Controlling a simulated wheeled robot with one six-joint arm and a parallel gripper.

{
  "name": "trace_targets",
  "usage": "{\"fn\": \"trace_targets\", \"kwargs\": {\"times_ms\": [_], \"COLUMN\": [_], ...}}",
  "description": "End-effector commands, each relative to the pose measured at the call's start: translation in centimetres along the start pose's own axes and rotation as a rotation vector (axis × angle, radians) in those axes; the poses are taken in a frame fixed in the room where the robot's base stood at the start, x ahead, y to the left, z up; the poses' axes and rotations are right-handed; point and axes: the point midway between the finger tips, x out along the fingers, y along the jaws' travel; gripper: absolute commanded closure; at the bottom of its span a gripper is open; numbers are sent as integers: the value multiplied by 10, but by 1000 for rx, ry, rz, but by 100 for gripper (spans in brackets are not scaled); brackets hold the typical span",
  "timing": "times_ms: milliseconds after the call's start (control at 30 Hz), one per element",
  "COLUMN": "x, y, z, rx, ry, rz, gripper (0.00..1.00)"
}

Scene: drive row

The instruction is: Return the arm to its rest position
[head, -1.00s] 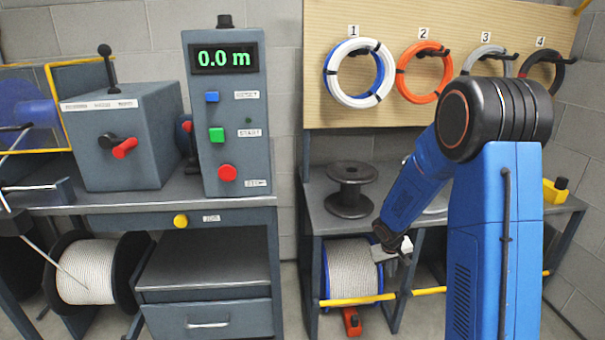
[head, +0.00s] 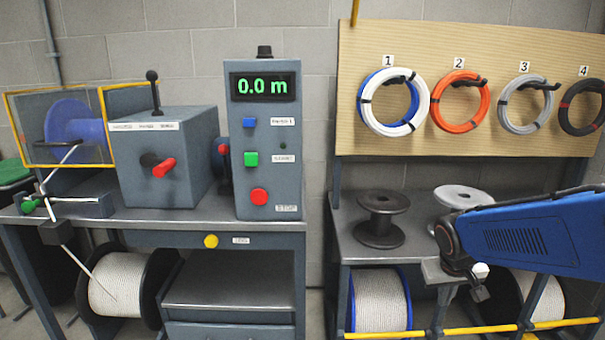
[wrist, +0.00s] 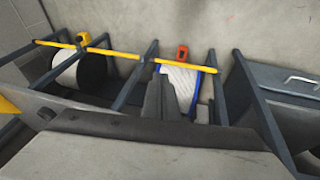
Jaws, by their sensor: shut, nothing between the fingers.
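My blue arm (head: 530,235) reaches in from the right edge in the head view, its forearm lying nearly level. My gripper (head: 478,290) is at its left end, in front of the right-hand bench (head: 350,240) and near its front edge. It is small and dark there, and it appears shut and empty. In the wrist view, dark finger shapes (wrist: 158,100) stand close together with nothing seen between them. Whether any part touches the bench cannot be told.
The bench holds a black spool (head: 381,220) and a pale spool (head: 463,197). Rope reels (head: 380,300) and a yellow rail (head: 470,330) are below. A grey control panel (head: 265,140) reading 0.0 m stands left. Coloured coils (head: 460,100) hang on a board behind.

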Motion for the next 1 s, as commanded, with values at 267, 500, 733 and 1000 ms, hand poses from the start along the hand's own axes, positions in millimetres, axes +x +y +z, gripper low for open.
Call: {"fn": "trace_targets", "kwargs": {"times_ms": [267, 500, 733, 1000], "x": [-55, -92, -115, -123], "y": [-9, -20, -30, -36], "z": [52, 101, 143, 162], "rx": [9, 4, -9, -18], "ry": [35, 63, 88, 97], "rz": [-53, -112, -167, -195], "gripper": [100, 100, 100, 100]}}
